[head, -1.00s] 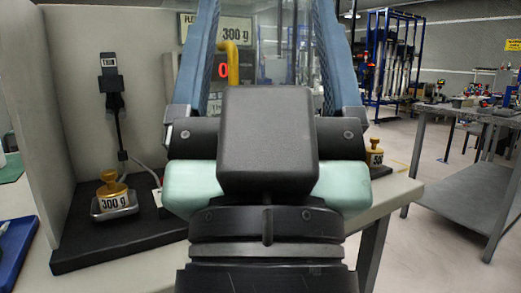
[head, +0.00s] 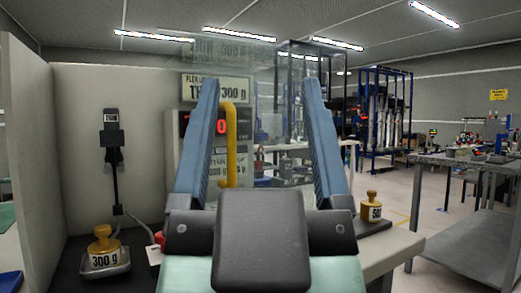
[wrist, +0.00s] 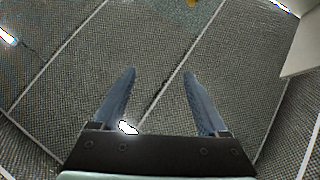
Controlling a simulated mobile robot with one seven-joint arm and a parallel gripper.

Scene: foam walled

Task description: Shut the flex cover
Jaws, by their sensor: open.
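The flex cover appears as a clear, see-through panel (head: 264,75) behind my fingers in the head view; its edges are faint and I cannot tell how far it stands open. A yellow upright handle (head: 231,145) shows beside it, in front of a grey device with a red digit display. My gripper (head: 263,82) is open and empty, its two blue fingers pointing up and spread apart. The handle shows between the fingers in the picture, nearer the left one; I see no contact. The wrist view shows my open gripper (wrist: 159,73) against the ceiling.
Another brass weight (head: 371,207) stands at right. A pale wall (head: 40,140) bounds the left. A grey workbench (head: 470,175) stands further right.

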